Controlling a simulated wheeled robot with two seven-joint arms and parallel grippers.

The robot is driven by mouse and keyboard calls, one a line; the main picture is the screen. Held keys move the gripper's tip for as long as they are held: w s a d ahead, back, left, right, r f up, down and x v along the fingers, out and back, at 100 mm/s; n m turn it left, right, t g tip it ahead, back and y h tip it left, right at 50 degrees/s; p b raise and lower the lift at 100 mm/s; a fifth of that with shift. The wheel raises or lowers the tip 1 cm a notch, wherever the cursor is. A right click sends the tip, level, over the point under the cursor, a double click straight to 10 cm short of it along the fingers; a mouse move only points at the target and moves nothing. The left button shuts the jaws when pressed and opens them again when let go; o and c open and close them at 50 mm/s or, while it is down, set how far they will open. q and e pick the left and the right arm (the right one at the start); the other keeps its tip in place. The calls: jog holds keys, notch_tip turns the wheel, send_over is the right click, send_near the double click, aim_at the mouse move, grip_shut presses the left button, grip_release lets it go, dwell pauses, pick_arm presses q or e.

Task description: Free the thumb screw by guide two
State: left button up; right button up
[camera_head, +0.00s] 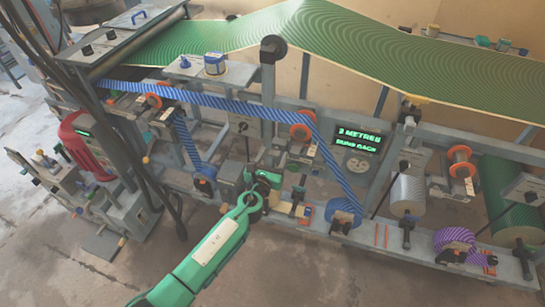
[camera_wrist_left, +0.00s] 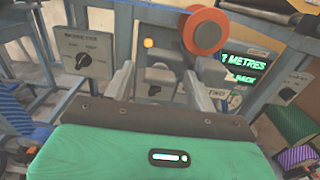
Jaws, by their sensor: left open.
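My left gripper (camera_head: 264,184) is at the end of the green arm, in front of the middle of the press frame. In the left wrist view its two grey fingers (camera_wrist_left: 157,84) stand apart with nothing clearly held between them. A grey guide block (camera_wrist_left: 160,76) shows beyond and between the fingers. An orange-rimmed roller (camera_wrist_left: 205,32) is above and right of them; it also shows in the head view (camera_head: 302,131). I cannot pick out the thumb screw with certainty. My right gripper is not in view.
A blue striped web (camera_head: 225,102) runs across the frame and down to a blue roll (camera_head: 344,213). A lit display (camera_head: 358,138) reads metres. A grey dial box (camera_wrist_left: 88,54) is left of the fingers. Grey posts stand close by. The floor in front is clear.

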pick_arm(q)
jog(key=shift+c, duration=0.5)
jog(key=c, duration=0.9)
